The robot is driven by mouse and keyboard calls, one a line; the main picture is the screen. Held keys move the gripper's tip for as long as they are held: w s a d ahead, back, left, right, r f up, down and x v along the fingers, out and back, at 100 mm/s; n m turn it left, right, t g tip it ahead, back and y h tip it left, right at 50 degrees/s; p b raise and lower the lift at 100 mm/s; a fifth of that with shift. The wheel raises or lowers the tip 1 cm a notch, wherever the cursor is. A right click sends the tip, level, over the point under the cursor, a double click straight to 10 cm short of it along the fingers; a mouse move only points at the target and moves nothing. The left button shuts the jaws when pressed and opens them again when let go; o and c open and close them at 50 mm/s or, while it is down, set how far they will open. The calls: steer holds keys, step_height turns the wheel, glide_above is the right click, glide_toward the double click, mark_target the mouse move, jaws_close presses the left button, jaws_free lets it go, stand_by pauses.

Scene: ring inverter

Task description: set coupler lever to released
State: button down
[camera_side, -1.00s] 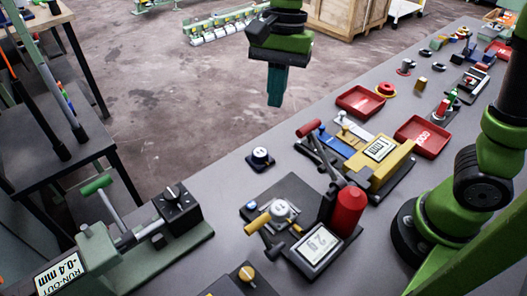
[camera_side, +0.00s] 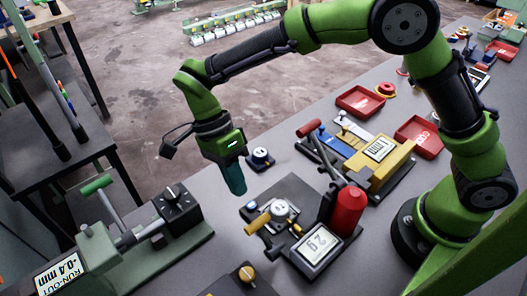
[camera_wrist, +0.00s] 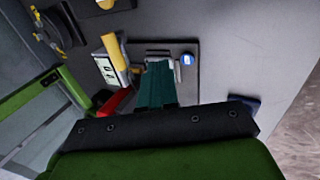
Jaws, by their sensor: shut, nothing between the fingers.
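My gripper (camera_side: 237,190) is shut and empty, its teal fingers pointing down above the table near the dark plate of the display device. In the wrist view my gripper (camera_wrist: 158,66) covers part of that plate (camera_wrist: 190,92). The device has a yellow-handled lever (camera_side: 258,223), a silver round knob (camera_side: 281,208), a display (camera_side: 317,243) and a red cylinder (camera_side: 349,209). The yellow handle (camera_wrist: 116,55) lies left of my fingers in the wrist view. A red-tipped lever (camera_side: 310,130) stands on the yellow-and-blue device behind. I see no label telling which one is the coupler lever.
A small dark knob block (camera_side: 260,158) sits just right of my fingers. The run-out gauge (camera_side: 95,250) with a green-handled lever (camera_side: 97,185) stands at the left. Red trays (camera_side: 360,102) lie further back. The grey table between these is partly clear.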

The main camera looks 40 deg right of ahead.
mark_target(267, 221)
steer(key=shift+s+f, duration=0.2)
steer(key=shift+s, duration=0.6)
steer(key=shift+s+f, duration=0.15)
steer(key=shift+s, duration=0.65)
steer(key=shift+s+f, duration=0.2)
steer(key=shift+s, duration=0.6)
steer(key=shift+s+r+t, duration=0.6)
steer(key=shift+s+t, duration=0.15)
steer(key=shift+s, duration=0.2)
steer(key=shift+s+r+t, duration=0.55)
steer(key=shift+s+t, duration=0.2)
steer(key=shift+s, duration=0.15)
steer(key=shift+w, duration=0.1)
